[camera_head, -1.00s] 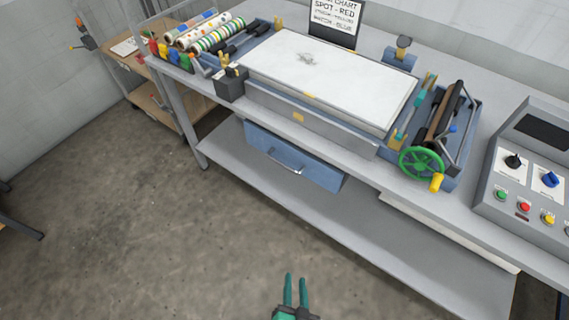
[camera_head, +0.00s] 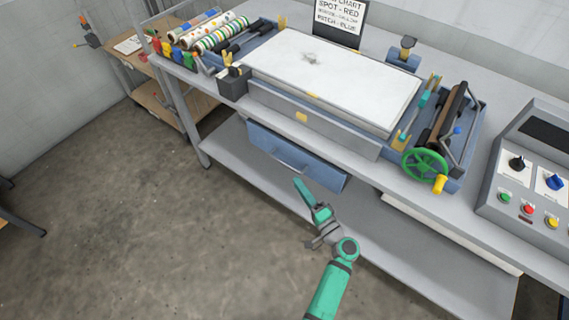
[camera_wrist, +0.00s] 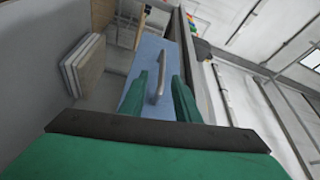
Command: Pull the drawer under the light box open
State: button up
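The light box (camera_head: 322,76), with its white top, sits on the workbench. Below it hangs a blue drawer (camera_head: 318,172) with a pale bar handle (camera_head: 291,166); its front looks close under the bench top. My gripper (camera_head: 299,181) is in front of the drawer, slightly below the handle in the head view. In the wrist view its two green fingers stand apart, with the handle (camera_wrist: 158,82) showing between them, farther off against the blue drawer front (camera_wrist: 150,52). The fingers look empty; I cannot tell whether they touch the handle.
The bench's lower shelf (camera_head: 400,235) lies below the drawer. A green handwheel (camera_head: 424,165) and a control panel (camera_head: 530,185) are on the bench to the right. A wooden cart (camera_head: 160,98) stands at the left. The floor in front of the bench is clear.

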aim_at(285, 163)
jog(key=x, duration=1)
jog(key=shift+w+a+r, duration=0.15)
jog(key=shift+w+a, duration=0.05)
jog(key=shift+w, duration=0.05)
grip_shut()
